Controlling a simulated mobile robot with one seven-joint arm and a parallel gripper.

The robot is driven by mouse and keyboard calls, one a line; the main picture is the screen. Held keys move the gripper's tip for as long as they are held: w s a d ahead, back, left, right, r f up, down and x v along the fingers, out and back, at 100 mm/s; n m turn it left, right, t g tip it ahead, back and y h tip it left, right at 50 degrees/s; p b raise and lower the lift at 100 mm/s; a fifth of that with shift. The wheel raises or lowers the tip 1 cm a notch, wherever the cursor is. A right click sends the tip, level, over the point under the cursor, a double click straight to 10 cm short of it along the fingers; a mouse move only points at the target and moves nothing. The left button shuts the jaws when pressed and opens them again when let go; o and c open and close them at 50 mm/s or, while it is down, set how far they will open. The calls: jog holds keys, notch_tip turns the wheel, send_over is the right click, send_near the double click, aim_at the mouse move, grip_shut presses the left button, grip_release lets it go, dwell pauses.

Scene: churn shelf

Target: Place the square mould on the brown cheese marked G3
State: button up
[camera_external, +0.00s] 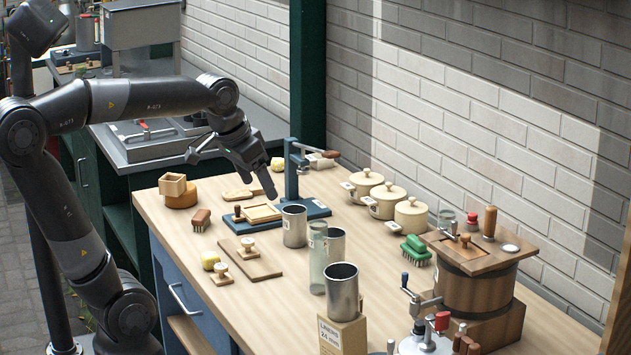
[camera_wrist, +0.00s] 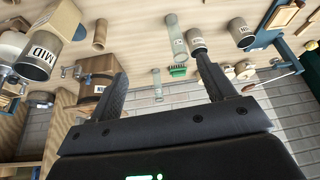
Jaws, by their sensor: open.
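A small open square wooden mould (camera_external: 173,184) sits on top of a round brown cheese (camera_external: 181,200) at the far left end of the bench, in the external view. It looks upright and rests on the cheese. No G3 mark can be read on the cheese. My gripper (camera_external: 257,184) is open and empty, in the air to the right of the mould and near the green press. Its two fingers stand apart in the wrist view (camera_wrist: 160,82), with nothing between them. I cannot make out the mould or the brown cheese in the wrist view.
Metal cups (camera_external: 342,290), a glass cylinder (camera_external: 318,262) and a board (camera_external: 258,265) with small stamps are on the bench. Lidded pots (camera_external: 411,216) line the wall. A wooden churn (camera_external: 470,285) stands at the right.

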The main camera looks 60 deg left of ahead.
jog(key=s+d+f+m, duration=0.1)
jog(key=s+d+f, duration=0.4)
jog(key=s+f, duration=0.1)
jog(key=shift+s+d+f+t+h, duration=0.2)
jog(key=shift+s+t+h, duration=0.2)
jog(key=shift+s, duration=0.5)
